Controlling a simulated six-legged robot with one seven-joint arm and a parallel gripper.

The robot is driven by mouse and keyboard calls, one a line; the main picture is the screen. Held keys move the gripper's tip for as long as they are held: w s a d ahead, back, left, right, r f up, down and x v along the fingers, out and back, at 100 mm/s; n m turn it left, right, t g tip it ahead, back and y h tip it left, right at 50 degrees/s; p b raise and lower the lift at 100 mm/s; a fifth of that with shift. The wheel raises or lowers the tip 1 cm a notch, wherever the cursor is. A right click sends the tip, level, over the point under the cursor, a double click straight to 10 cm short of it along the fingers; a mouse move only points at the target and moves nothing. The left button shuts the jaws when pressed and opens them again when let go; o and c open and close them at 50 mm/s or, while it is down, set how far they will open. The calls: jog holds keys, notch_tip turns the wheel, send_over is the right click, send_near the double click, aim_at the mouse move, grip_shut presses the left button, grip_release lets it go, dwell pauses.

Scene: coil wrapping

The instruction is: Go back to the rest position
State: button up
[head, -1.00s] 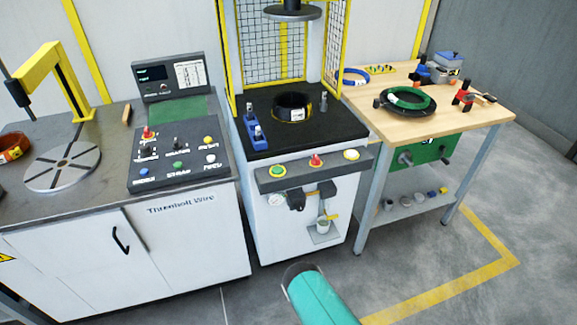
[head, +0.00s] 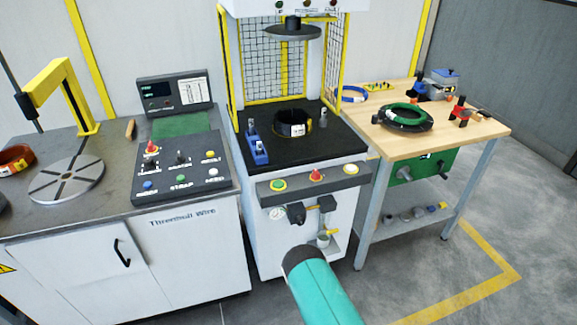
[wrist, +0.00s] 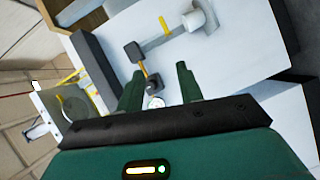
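My gripper (wrist: 158,92) shows in the wrist view with its two dark green fingers apart and nothing between them. It faces the white front of the press cabinet, where a gauge (wrist: 156,102) shows beyond the fingertips. In the head view only a teal link of my arm shows at the bottom middle, with its dark end in front of the press cabinet; the gripper itself is not visible there.
The press (head: 268,150) stands ahead with a dark coil (head: 292,124) on its bed. A control panel (head: 180,170) is on the grey counter at left. A wooden table (head: 445,133) at right holds a green and black coil (head: 405,117). Floor at right is clear.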

jog(key=w+a+r+m+g, duration=0.15)
jog(key=w+r, duration=0.25)
jog(key=r, duration=0.4)
jog(key=w+a+r+m+g+y, duration=0.1)
jog(key=w+r+m, duration=0.25)
jog(key=r, duration=0.55)
jog(key=w+a+r+m+g, duration=0.1)
jog(key=w+r+m+g, duration=0.1)
jog(key=w+r, duration=0.45)
jog(key=s+r+m+g+y, duration=0.15)
jog(key=s+r, duration=0.25)
jog(key=r, duration=0.9)
jog(key=s+d+r+m+g+y, duration=0.1)
jog(key=s+r+m+g, duration=0.15)
jog(key=s+r, duration=1.25)
jog(key=s+d+r+m+g, duration=0.1)
jog(key=s+r, duration=0.2)
jog(key=s, duration=0.6)
jog(key=s+d+r+m+g, duration=0.1)
jog(key=s+d+r, duration=0.1)
jog(key=s, duration=0.8)
jog(key=shift+d+r+h, duration=0.15)
jog(key=shift+r+h, duration=0.2)
jog(key=shift+r, duration=0.4)
